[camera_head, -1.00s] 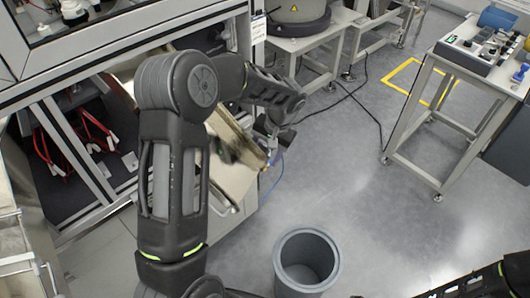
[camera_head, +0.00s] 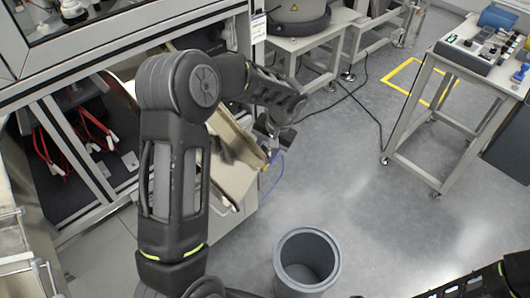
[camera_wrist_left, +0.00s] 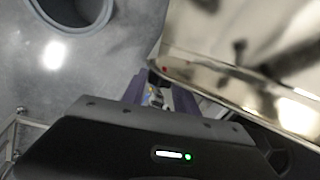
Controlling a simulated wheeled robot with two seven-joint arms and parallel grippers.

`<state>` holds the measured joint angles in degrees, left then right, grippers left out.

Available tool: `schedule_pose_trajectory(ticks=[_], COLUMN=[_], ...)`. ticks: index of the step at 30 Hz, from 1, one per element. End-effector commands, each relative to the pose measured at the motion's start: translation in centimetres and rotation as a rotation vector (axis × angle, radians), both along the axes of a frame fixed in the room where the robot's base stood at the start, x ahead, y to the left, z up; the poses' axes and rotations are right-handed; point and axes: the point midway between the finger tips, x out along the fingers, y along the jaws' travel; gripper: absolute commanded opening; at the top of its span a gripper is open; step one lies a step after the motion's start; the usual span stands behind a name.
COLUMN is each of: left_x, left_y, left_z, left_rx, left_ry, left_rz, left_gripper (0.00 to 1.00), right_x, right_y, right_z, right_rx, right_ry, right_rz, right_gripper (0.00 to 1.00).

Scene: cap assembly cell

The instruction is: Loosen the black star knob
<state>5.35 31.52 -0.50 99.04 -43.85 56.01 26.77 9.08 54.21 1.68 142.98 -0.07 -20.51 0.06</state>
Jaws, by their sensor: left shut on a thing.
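My left gripper (camera_head: 269,152) is at the right edge of a tilted metal chute (camera_head: 236,181), below my forearm. In the left wrist view its two purple-grey fingers (camera_wrist_left: 157,96) are close together at the chute's corner, shut on a small part. A small dark piece shows just beyond the fingertips; I take the held part to be the black star knob, but its star shape is mostly hidden. In the head view the knob is hidden by the gripper. My right gripper is not in view; only part of my right arm shows at the bottom right.
A grey open bin (camera_head: 307,262) stands on the floor below the chute. A machine cabinet with red cables (camera_head: 75,145) is at the left. A trolley with a control box (camera_head: 470,55) stands at the right. The floor between bin and trolley is clear.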

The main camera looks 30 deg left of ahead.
Motion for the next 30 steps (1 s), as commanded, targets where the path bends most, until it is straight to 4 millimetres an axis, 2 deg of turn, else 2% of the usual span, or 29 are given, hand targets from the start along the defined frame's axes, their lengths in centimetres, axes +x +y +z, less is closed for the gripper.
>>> schedule_pose_trajectory(ticks=[8, 21, 30], left_x=[0.1, 0.2, 0.1], left_y=[-0.3, -0.8, -0.9], left_z=[-0.5, -0.8, -0.7], left_rx=[0.104, 0.421, 0.572], left_ry=[0.007, 0.033, 0.046], left_rz=[-0.005, -0.005, -0.002], left_gripper=[0.0, 0.0, 0.0], right_x=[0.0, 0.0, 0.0], right_y=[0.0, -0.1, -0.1], right_z=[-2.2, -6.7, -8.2], right_rx=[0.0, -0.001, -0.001], right_ry=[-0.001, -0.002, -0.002], right_rz=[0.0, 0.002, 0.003], right_gripper=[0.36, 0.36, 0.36])
